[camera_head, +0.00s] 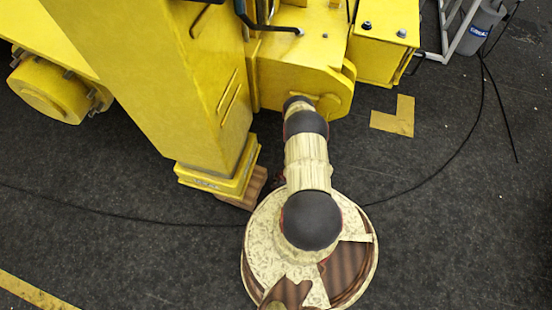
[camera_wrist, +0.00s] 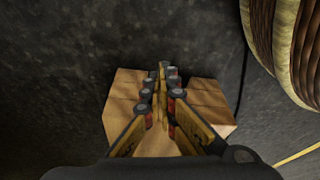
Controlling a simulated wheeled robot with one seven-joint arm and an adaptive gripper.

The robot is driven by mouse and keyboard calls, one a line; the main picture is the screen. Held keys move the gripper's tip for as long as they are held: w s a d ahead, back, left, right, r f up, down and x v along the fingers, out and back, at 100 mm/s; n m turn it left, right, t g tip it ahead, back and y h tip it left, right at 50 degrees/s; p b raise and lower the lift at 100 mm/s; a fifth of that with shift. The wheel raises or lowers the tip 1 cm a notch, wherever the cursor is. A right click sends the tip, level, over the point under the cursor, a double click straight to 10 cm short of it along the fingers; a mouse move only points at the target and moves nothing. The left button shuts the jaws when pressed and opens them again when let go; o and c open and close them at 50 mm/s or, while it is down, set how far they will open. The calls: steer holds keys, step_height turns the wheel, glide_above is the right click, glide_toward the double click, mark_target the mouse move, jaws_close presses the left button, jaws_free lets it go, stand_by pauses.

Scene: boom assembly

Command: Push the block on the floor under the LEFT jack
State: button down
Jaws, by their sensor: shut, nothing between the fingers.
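The wooden block (camera_head: 256,187) lies on the dark floor at the lower right edge of the yellow jack's foot (camera_head: 214,182) in the head view. The foot hides part of the block, and I cannot tell how far the block reaches beneath it. The jack's thick yellow column (camera_head: 190,80) stands upright above the foot. In the wrist view the block (camera_wrist: 122,98) shows on both sides of my gripper (camera_wrist: 163,72). The gripper is shut and empty, in front of the block's middle. Whether it touches the block is unclear. In the head view my arm hides the gripper.
The yellow machine body (camera_head: 295,75) stands behind my arm. A black cable (camera_head: 130,218) runs along the floor. A grey bucket (camera_head: 480,30) stands at the upper right near a yellow floor mark (camera_head: 395,118). The floor at the lower left is mostly clear.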

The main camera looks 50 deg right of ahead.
mark_target(253, 184)
steer(key=b+x, duration=0.2)
steer(key=x, duration=0.3)
steer(key=shift+f, duration=0.4)
steer(key=shift+w+a+r+b, duration=0.15)
steer(key=shift+w+a, duration=0.15)
steer(key=shift+w, duration=0.25)
steer(key=shift+w+a+r+b, duration=0.15)
steer(key=shift+w+a, duration=0.1)
steer(key=shift+w, duration=0.3)
steer(key=shift+w+a, duration=0.35)
steer(key=shift+w, duration=0.3)
steer(key=shift+r, duration=0.1)
steer(key=w+a, duration=0.1)
steer(key=w, duration=0.1)
steer(key=w+a, duration=0.1)
steer(key=w, duration=0.1)
steer(key=w+a, duration=0.1)
steer(key=w, duration=0.2)
steer(key=shift+w+a, duration=0.1)
steer(key=shift+a, duration=0.25)
